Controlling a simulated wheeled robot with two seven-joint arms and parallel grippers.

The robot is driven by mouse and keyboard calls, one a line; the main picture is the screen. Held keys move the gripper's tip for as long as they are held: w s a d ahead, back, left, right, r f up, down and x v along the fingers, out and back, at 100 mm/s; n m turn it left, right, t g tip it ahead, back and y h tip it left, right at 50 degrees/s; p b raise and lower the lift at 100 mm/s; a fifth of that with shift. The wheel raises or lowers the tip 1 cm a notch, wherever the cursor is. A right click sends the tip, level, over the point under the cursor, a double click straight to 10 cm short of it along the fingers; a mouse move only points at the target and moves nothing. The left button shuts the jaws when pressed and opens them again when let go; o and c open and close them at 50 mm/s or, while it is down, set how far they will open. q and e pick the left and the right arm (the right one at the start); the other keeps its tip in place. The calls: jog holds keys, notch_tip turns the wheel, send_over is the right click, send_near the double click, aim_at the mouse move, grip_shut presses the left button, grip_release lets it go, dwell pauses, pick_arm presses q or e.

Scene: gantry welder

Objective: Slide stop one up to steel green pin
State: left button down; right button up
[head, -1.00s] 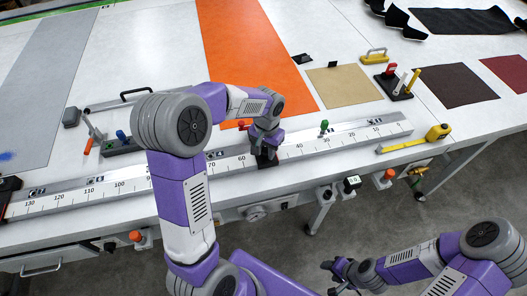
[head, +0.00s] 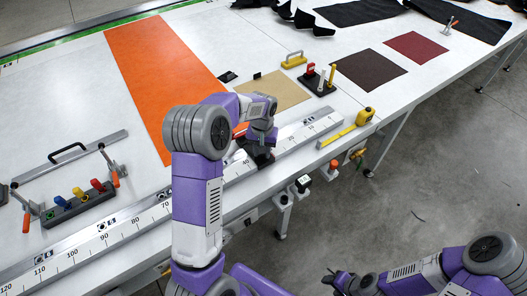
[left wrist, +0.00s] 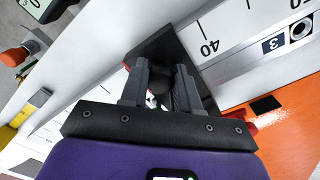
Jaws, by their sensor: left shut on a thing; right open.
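My left gripper (head: 262,138) is shut on the black stop (head: 256,154) on the long white ruler rail (head: 130,228). In the left wrist view my left gripper (left wrist: 159,88) closes on a dark knob of the black stop (left wrist: 155,43), whose plate lies across the rail near the 40 mark. A red part (head: 240,128) shows behind the gripper, and also in the left wrist view (left wrist: 238,121). I cannot make out the green pin on the rail now; the gripper and arm cover part of that stretch. My right gripper (head: 338,283) is open and empty, low in front.
A block with several coloured knobs (head: 72,208) and toggle clamps stands at left behind the rail. An orange sheet (head: 165,80) and a tan sheet (head: 280,92) lie behind. A yellow tape measure (head: 364,117) is right, near the table's front edge.

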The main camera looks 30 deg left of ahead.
pick_arm(q)
jog(key=shift+w+r, duration=0.1)
jog(key=c, duration=0.8)
grip_release()
notch_tip(320, 180, up, 8)
jog(key=shift+f+p, duration=0.25)
jog(key=shift+p, duration=0.25)
